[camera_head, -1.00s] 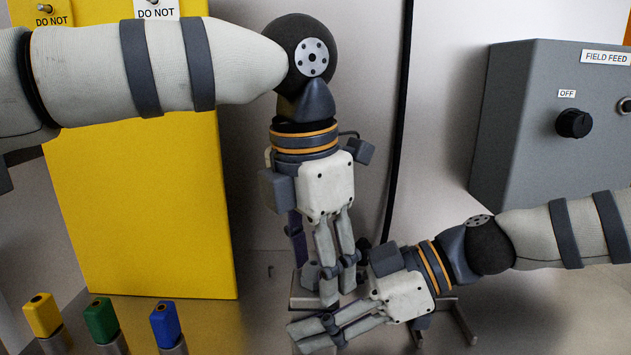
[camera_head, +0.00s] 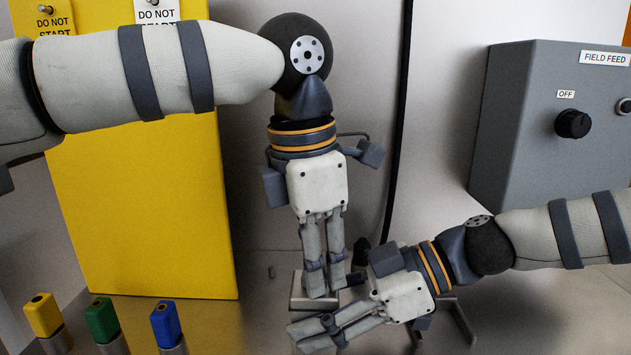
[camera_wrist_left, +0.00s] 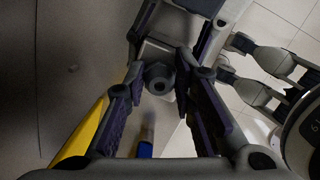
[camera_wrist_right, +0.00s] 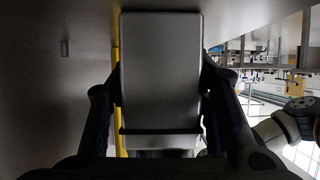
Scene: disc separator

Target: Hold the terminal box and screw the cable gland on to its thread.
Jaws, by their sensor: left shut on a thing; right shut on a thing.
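The grey terminal box (camera_head: 296,290) is low in the middle of the head view, mostly behind the grippers. My right gripper (camera_head: 318,334) is shut on it; in the right wrist view the box (camera_wrist_right: 160,70) fills the gap between the fingers. My left gripper (camera_head: 325,288) points down from above and is shut on the cable gland (camera_wrist_left: 159,78). In the left wrist view the gland is a dark hexagonal piece with a round hole, between the fingers and in front of the box. The thread is hidden, so I cannot tell how far the gland sits on it.
A yellow cabinet (camera_head: 140,210) stands behind at the left. Yellow (camera_head: 43,315), green (camera_head: 101,320) and blue (camera_head: 165,324) capped posts stand at the front left. A grey FIELD FEED box (camera_head: 530,130) with a knob is on the right wall.

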